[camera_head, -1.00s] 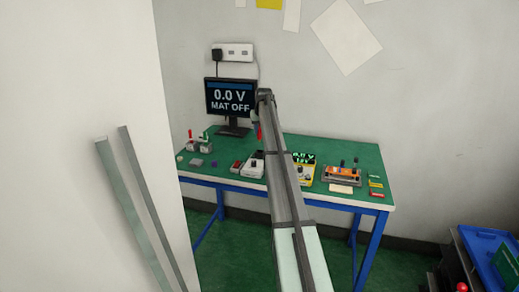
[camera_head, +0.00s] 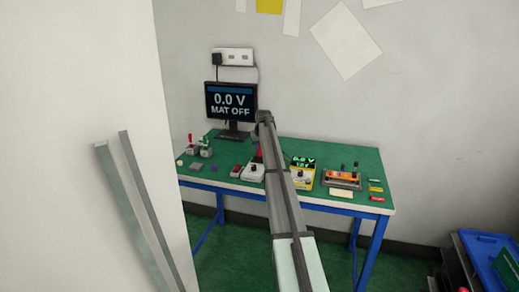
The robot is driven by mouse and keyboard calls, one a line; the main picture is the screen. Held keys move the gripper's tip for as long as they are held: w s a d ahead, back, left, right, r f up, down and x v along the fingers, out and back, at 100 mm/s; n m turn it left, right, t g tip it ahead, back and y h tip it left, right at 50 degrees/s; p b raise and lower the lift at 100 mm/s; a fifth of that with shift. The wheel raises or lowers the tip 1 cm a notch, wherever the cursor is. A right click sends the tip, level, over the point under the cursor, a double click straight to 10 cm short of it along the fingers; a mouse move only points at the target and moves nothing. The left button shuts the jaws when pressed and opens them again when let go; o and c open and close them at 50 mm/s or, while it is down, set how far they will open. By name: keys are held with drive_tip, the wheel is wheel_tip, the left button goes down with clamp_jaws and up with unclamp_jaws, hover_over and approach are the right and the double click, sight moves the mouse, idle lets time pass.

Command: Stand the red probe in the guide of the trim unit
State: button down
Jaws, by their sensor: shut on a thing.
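The red probe (camera_head: 258,153) shows as a small upright red piece just left of my arm, above the white unit with a dark knob (camera_head: 253,172). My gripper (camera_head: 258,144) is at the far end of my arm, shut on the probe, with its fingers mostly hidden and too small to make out. I cannot tell whether the probe's lower end touches anything. No label marks the trim unit; the white unit, the yellow unit with a green display (camera_head: 303,176) and the orange unit (camera_head: 342,179) stand in a row. No guide can be made out.
The green bench top (camera_head: 350,157) also holds lever fixtures (camera_head: 204,150) and small blocks at left, a red block (camera_head: 236,171), and small coloured pieces (camera_head: 376,189) at right. A monitor (camera_head: 231,102) reading "0.0 V MAT OFF" stands behind. My arm hides part of the bench middle.

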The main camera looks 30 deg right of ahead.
drive_tip(key=shift+f, duration=0.1)
drive_tip(key=c, duration=0.9)
unclamp_jaws()
drive_tip(key=v, duration=1.2)
